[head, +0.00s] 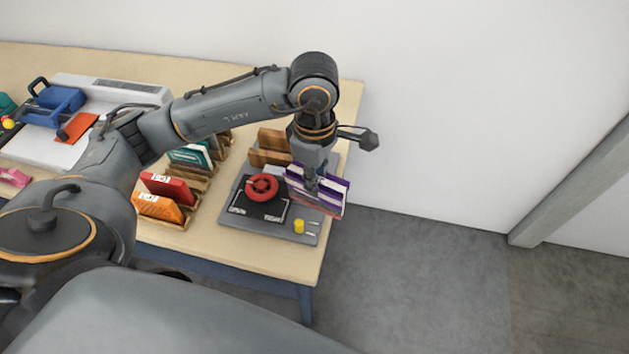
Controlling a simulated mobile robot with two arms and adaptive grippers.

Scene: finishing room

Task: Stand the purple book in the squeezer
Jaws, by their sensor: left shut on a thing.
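The purple book (335,193), with purple and white bands, is held in my left gripper (312,182). The gripper is shut on it, pointing down near the right edge of the table. The squeezer appears to be the grey-based device (268,237) with a red handwheel (262,187) on a dark plate and a yellow knob at its front. The book is at the squeezer's right side in the picture and hides part of it. I cannot tell whether they touch. My right gripper is not in view.
Wooden blocks (272,139) stand behind the handwheel. To the left, a wooden rack holds a red book (168,188), an orange book (157,207) and a teal book (190,155). A blue tool (55,104) sits on a white machine at the far left. Open floor lies right of the table.

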